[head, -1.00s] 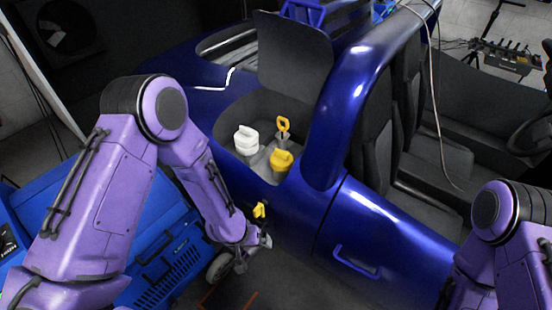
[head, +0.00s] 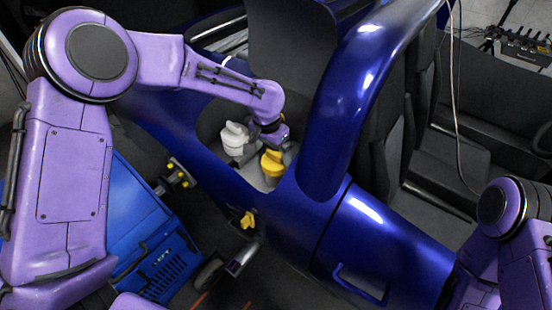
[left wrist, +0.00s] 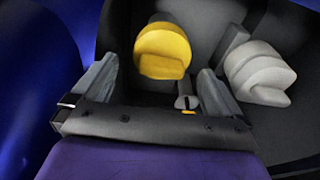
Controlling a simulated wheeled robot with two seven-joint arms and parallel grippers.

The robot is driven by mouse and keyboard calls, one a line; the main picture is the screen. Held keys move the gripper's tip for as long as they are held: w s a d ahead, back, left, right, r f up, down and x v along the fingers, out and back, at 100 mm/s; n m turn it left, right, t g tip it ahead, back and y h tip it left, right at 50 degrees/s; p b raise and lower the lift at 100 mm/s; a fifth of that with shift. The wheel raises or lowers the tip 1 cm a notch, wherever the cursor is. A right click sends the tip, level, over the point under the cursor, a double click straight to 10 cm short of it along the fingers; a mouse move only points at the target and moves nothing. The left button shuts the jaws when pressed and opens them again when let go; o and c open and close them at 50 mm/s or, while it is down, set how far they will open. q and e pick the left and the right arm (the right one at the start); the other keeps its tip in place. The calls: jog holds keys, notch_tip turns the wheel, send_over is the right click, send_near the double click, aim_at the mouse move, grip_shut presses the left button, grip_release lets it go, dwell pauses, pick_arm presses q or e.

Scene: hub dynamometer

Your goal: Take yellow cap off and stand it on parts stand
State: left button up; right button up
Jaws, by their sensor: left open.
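The yellow cap (head: 272,166) sits in the recessed bay of the blue car, beside a white cap (head: 235,139). My left gripper (head: 277,148) is over the bay, right by the yellow cap. In the left wrist view the yellow cap (left wrist: 162,50) lies ahead of and between the open, empty fingers of my left gripper (left wrist: 158,74). The white cap (left wrist: 258,73) is outside the right finger. I cannot make out contact with the yellow cap. I cannot identify the parts stand for certain. My right gripper is out of view; only its arm shows.
The bay's raised dark lid (head: 290,50) stands behind, and the blue roll bar (head: 345,95) rises close on the right. A yellow fitting (head: 247,219) is on the car's side above a silver cylinder (head: 243,259). A blue machine (head: 150,240) stands at lower left.

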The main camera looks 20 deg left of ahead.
aim_at(274, 154)
pick_arm(q)
jog(key=f, duration=0.2)
jog(key=w+f, duration=0.1)
jog(key=f, duration=0.1)
jog(key=w+f, duration=0.1)
jog(key=f, duration=0.1)
jog(key=shift+d, duration=0.1)
jog(key=shift+s+r, duration=0.15)
jog(key=shift+r, duration=0.1)
jog(key=shift+s+r, duration=0.1)
jog(key=shift+c, duration=0.9)
jog(key=c, duration=0.7)
